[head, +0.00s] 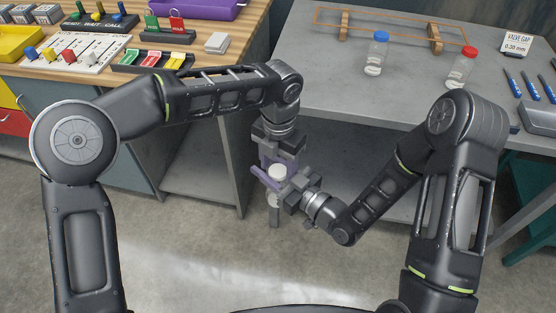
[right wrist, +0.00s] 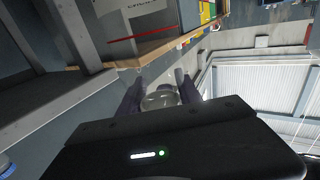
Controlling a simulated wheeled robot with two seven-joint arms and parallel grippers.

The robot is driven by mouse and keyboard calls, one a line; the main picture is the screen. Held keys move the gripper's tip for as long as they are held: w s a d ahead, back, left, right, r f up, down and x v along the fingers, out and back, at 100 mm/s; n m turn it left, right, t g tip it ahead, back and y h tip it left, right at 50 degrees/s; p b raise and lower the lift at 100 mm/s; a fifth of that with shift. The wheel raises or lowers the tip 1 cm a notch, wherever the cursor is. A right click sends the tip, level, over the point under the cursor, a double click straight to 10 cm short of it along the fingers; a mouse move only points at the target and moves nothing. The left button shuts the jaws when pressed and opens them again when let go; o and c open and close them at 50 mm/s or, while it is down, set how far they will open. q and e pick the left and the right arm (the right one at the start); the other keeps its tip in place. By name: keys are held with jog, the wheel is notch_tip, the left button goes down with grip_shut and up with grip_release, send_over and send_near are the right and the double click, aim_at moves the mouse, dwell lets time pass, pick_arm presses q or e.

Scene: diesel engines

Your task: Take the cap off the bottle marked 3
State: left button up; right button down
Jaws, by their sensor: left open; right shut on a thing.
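A bottle with a white cap (head: 277,171) is held in the air in front of the grey bench. My right gripper (head: 271,184) is shut on this bottle; it also shows between the purple fingers in the right wrist view (right wrist: 160,99). My left gripper (head: 279,160) is open and points down just above the bottle, its fingers close around the cap. Whether they touch it cannot be told. A bottle with a blue cap (head: 376,55) and a bottle with a red cap (head: 461,69) stand on the bench. I cannot read any number on the bottles.
The grey bench (head: 325,75) carries a wooden-ended rack (head: 435,38), a small sign (head: 515,42) and blue-handled tools (head: 530,85). The wooden bench (head: 235,45) at left holds colored parts, trays and padlocks. The floor beneath my grippers is clear.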

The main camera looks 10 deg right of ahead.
pick_arm(q)
jog(key=shift+c, duration=0.2)
grip_shut()
jog(key=shift+o, duration=1.4)
grip_release()
jog(key=shift+r, duration=0.1)
notch_tip(320, 180, up, 4)
jog(key=shift+d+r, duration=0.1)
jog(key=shift+r, duration=0.05)
jog(key=shift+c, duration=0.2)
